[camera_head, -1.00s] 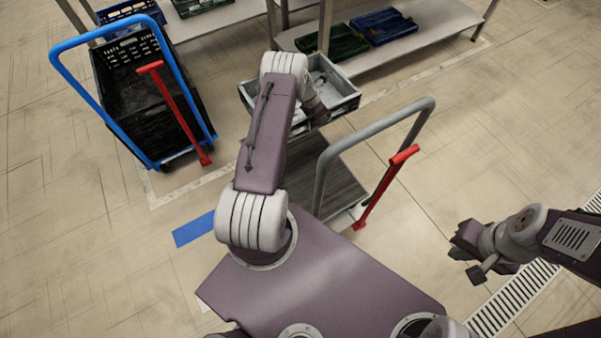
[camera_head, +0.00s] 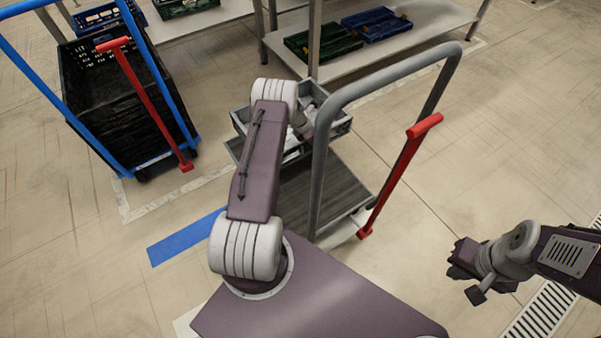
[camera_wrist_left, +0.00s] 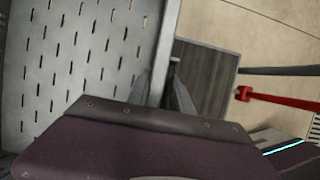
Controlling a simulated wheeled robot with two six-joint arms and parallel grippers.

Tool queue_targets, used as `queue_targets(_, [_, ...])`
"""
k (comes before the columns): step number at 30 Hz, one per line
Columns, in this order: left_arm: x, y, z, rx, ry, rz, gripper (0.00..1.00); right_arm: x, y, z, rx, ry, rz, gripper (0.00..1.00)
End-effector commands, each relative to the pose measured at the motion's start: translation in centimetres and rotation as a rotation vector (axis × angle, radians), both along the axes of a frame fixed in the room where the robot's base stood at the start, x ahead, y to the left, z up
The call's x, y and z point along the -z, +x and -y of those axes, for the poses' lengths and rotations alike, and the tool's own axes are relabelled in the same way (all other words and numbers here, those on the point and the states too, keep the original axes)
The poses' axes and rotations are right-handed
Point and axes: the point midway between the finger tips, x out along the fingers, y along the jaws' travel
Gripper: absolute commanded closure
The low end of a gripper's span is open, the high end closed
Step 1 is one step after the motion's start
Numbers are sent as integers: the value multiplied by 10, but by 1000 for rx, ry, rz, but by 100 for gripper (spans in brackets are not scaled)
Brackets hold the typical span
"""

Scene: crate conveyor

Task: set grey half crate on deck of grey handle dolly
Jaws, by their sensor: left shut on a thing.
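The grey half crate (camera_head: 335,127) is at the far end of the grey handle dolly, partly hidden behind my left arm. In the left wrist view its slotted grey floor (camera_wrist_left: 80,60) fills the left side, beside the fingers. My left gripper (camera_wrist_left: 172,88) is shut on the crate's wall. The dolly's dark deck (camera_head: 335,185) lies in front of the crate, and also shows in the left wrist view (camera_wrist_left: 205,72). Whether the crate touches the deck cannot be told. My right gripper (camera_head: 462,275) is away to the right, over the floor; its finger gap is unclear.
The dolly's grey handle (camera_head: 385,75) and a red lever (camera_head: 398,175) stand to the right of my left arm. A blue-handled dolly with black crates (camera_head: 125,90) is at left. A shelf (camera_head: 430,28) holds green and blue crates behind.

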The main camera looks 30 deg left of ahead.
Motion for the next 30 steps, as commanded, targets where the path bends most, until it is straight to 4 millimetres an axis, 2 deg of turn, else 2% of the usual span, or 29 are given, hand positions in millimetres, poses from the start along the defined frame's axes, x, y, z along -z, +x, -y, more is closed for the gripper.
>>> queue_targets(8, [32, -32, 27, -1, 3, -2, 100, 39, 0, 0, 0, 0, 0, 100])
queue_targets(12, [49, -49, 41, 0, 3, -1, 100, 69, 0, 0, 0, 0, -1, 100])
queue_targets(21, [68, -77, 65, 2, 4, 0, 100, 120, 0, 0, 0, 0, -1, 100])
queue_targets(24, [69, -82, 69, 1, 5, 0, 100, 127, 0, 0, 0, 0, 0, 100])
queue_targets(30, [67, -85, 71, 1, 4, 0, 100, 128, 0, 0, 0, 0, 0, 100])
